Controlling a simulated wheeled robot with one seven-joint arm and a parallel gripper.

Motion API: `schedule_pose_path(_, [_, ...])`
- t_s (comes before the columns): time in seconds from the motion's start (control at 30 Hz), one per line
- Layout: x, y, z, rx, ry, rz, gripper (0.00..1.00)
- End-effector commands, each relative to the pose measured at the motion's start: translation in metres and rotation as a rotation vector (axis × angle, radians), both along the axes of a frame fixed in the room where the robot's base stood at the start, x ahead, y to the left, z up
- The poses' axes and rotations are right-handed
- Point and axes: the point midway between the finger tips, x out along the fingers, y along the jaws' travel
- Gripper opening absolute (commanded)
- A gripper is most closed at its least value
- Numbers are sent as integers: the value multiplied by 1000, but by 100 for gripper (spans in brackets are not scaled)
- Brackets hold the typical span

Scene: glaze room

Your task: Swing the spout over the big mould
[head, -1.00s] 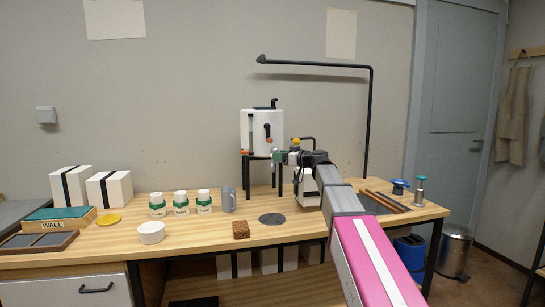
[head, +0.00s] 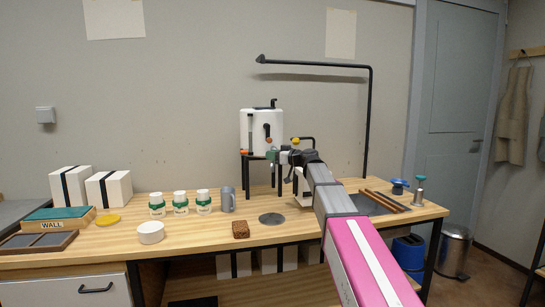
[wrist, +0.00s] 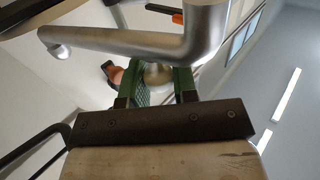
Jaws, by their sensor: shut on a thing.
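In the wrist view the spout (wrist: 125,43) is a bent silver metal tube crossing in front of my gripper (wrist: 160,86). My gripper's green fingers are shut on a rounded pale piece below the tube, which looks like part of the spout. In the head view my gripper (head: 272,156) is just below and right of the white tank (head: 262,131) on its black stand. The spout is too small to make out clearly there. White blocks with black straps look like moulds: the larger one (head: 65,186) stands far left, the smaller one (head: 108,191) right of it.
Three green-and-white jars (head: 180,203), a grey mug (head: 227,200), a white bowl (head: 150,232) and a brown block (head: 240,230) stand on the wooden bench (head: 195,240). A black pipe (head: 370,120) rises at the right and bends left above the tank.

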Motion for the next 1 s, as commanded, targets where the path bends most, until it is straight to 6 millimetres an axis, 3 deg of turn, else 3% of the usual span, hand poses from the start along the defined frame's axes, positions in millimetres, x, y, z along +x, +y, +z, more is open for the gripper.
schedule_pose_path(0.27, [3,-16,0,0,1,89,0])
schedule_pose_path(0.8, [16,-68,1,1,0,440,0])
schedule_pose_path(1.0, [18,-77,1,0,-1,510,0])
